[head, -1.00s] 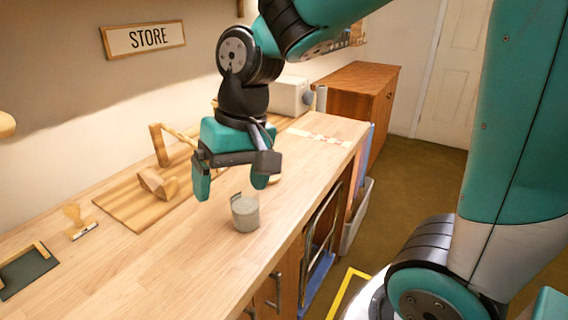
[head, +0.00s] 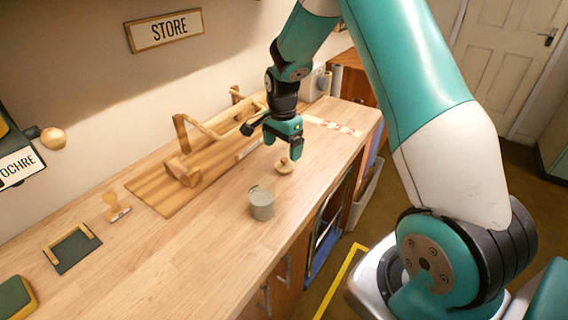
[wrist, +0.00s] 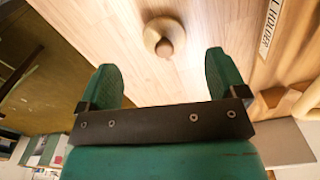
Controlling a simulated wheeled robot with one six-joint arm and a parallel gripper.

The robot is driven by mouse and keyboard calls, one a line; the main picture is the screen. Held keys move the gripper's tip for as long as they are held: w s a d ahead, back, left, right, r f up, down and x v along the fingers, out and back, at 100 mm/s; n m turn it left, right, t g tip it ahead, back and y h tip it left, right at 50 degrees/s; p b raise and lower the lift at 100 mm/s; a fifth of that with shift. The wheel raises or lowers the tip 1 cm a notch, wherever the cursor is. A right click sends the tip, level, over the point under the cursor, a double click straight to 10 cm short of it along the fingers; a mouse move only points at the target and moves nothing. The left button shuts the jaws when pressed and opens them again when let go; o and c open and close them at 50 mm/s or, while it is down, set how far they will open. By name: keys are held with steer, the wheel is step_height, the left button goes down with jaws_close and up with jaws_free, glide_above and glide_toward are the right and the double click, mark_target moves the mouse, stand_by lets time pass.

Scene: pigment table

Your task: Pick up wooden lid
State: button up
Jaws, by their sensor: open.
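The wooden lid (head: 285,166) is a small round disc with a knob, lying on the table top. In the wrist view the lid (wrist: 164,38) lies ahead of the fingertips, between their lines and apart from both. My gripper (head: 290,147) is above and just behind the lid in the head view, pointing down. In the wrist view my gripper (wrist: 165,75) has its two green fingers wide apart with nothing between them. A grey pot (head: 261,204) stands nearer on the table, left of the lid.
A wooden board with a rail frame (head: 165,190) lies along the wall side. A stamp (head: 116,208) and a dark green tray (head: 73,249) are at the left. The table (head: 190,260) is clear around the pot and lid.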

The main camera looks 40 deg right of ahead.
mark_target(283, 159)
steer(key=shift+w+d+f+p, duration=0.1)
steer(key=shift+f+p, duration=0.45)
steer(key=shift+f, duration=1.2)
steer(key=shift+w+d+f+p, duration=0.1)
steer(key=shift+f+p, duration=0.4)
steer(key=shift+f, duration=1.2)
steer(key=c, duration=1)
